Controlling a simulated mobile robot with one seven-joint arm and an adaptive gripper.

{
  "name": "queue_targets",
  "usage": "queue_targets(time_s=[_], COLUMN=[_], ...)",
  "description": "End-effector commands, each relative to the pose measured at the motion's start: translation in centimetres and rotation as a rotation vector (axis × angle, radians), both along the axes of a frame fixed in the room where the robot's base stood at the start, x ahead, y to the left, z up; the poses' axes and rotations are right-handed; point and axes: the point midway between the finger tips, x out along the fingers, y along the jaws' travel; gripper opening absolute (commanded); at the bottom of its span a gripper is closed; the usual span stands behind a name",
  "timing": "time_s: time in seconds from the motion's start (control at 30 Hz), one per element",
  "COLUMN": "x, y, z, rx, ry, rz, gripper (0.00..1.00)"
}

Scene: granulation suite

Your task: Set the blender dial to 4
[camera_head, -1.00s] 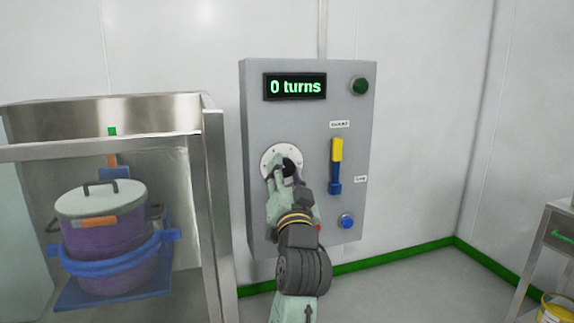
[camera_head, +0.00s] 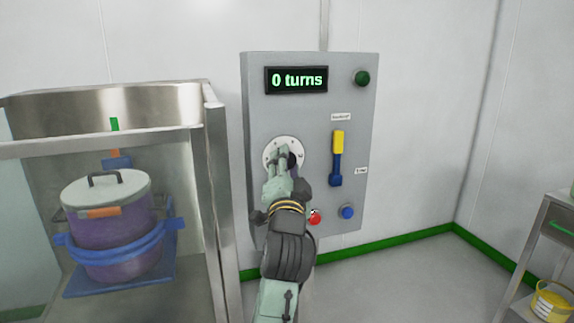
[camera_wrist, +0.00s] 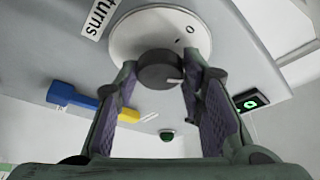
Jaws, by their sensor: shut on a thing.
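The blender dial is a dark round knob (camera_wrist: 160,70) on a white marked disc (camera_wrist: 155,32). In the head view the disc (camera_head: 272,146) sits on the left of the grey control panel (camera_head: 310,115), and my gripper mostly covers the knob. My gripper (camera_head: 285,157) reaches up to the panel. In the wrist view its two padded fingers (camera_wrist: 163,85) stand on either side of the knob, shut on it. A pale mark shows on the knob's rim. The display (camera_head: 297,80) reads "0 turns". Most dial numbers are hidden or too small to read.
A yellow and blue lever (camera_head: 337,158) stands right of the dial. A green button (camera_head: 362,78), a red button (camera_head: 315,217) and a blue button (camera_head: 347,212) are on the panel. A metal enclosure with a purple lidded vessel (camera_head: 108,235) stands left. A cart (camera_head: 551,245) is at right.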

Motion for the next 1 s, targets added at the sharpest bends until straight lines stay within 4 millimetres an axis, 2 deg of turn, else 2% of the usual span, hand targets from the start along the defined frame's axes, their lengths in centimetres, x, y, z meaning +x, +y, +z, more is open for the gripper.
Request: queue_targets(time_s=[0.17, 0.2, 0.5, 0.8, 1.0], x=[0.0, 0.0, 0.0, -0.2, -2.6], y=[0.0, 0.0, 0.0, 0.0, 0.0], z=[0.0, 0.0, 0.0, 0.0, -0.7], rx=[0.000, 0.000, -0.001, -0.001, -0.002], ry=[0.000, 0.000, -0.001, -0.001, -0.001], rz=[0.000, 0.000, 0.000, 0.000, 0.000], gripper=[0.08, 0.37, 0.56, 0.56, 0.56])
